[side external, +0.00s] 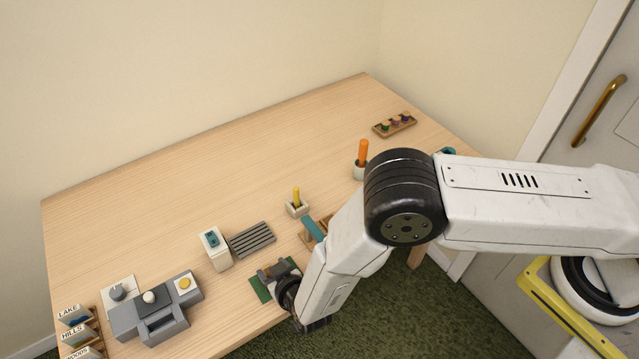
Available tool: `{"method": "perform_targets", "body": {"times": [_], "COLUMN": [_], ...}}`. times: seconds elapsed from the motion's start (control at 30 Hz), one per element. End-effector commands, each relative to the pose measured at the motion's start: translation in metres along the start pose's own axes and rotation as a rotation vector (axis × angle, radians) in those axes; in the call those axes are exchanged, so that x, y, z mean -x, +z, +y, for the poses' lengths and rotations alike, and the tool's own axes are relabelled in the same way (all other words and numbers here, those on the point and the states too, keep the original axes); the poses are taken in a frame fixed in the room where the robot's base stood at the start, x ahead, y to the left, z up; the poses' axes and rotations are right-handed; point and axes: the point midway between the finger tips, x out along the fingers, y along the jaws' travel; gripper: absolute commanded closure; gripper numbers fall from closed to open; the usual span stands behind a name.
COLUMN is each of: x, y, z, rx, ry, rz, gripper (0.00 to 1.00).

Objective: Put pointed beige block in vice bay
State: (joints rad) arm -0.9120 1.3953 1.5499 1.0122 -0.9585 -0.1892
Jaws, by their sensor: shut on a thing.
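My gripper (270,276) reaches down at the front edge of the table, over a dark green mat (257,289). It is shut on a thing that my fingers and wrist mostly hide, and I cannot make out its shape. I cannot pick out the pointed beige block anywhere in the open. A grey blocky fixture (125,322) with a recess in its front stands left of my gripper. It carries a white knob and a yellow round piece. I cannot tell for sure whether it is the vice bay.
Near my gripper stand a grey slatted rack (252,239), a whitish box (215,249) and a small holder with a yellow peg (296,197). Labelled slots (75,334) are at front left. An orange-handled item (362,153) and a tray (383,129) stand farther back. The table's back left is clear.

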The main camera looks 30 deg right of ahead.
Motion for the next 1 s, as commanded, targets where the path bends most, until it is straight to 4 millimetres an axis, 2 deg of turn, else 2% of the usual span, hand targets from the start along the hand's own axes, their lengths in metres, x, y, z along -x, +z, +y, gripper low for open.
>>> {"method": "perform_targets", "body": {"times": [0.27,0.3,0.4,0.77,1.0], "x": [-0.002,-0.002,-0.002,-0.002,0.011], "y": [0.003,0.003,0.003,0.004,0.004], "z": [0.000,0.000,0.000,0.000,-0.001], "rx": [0.000,0.000,0.000,0.001,0.001], "ry": [0.000,0.000,0.000,0.000,-0.001], "rz": [0.000,0.000,0.000,0.000,-0.001], "gripper": [0.92,0.30,0.01,0.01,0.01]}}
